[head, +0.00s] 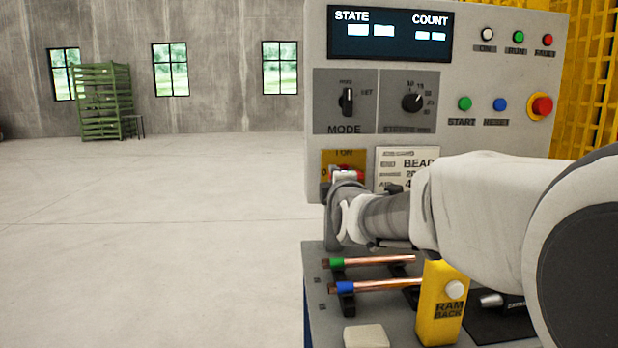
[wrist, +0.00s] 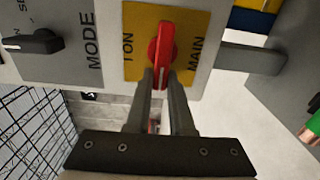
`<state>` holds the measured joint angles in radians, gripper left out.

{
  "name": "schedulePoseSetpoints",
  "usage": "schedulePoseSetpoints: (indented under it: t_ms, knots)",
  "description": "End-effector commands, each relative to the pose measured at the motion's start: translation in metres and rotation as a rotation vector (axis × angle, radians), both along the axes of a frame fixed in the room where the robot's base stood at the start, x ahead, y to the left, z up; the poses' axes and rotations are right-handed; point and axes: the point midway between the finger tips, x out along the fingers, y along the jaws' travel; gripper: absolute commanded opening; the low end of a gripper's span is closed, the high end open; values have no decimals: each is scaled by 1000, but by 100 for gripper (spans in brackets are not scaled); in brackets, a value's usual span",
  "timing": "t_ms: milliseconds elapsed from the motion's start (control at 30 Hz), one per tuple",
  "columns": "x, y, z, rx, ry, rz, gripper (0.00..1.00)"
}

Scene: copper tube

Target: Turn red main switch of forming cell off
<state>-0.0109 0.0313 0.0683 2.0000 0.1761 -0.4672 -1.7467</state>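The red main switch (wrist: 163,48) sits on a yellow plate (wrist: 134,20) marked ON and MAIN in the wrist view. Its handle lies crosswise to the line from ON to MAIN, slightly tilted. In the head view the switch (head: 346,173) shows low on the panel, partly hidden by my gripper (head: 342,190). In the wrist view my gripper (wrist: 161,80) has one finger on each side of the handle's near end, with no clear gap between fingers and handle.
The grey control panel (head: 470,60) carries a lit display, knobs, several buttons and a red emergency stop (head: 541,105). Below are two copper tubes (head: 385,261) on black holders and a yellow RAM BACK box (head: 441,315). The floor at left is clear.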

Motion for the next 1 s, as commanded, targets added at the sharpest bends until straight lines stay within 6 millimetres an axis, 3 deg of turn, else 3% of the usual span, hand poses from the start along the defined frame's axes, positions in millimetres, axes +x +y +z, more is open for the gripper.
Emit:
schedulePoseSetpoints:
  t_ms: [33,167,567,1000]
  knots:
    - [0,0,1,-1,-1,-1,29]
    - [0,0,0,0,0,-1,50]
    - [-7,0,2,1,-2,0,50]
    - [-82,0,3,0,-3,0,50]
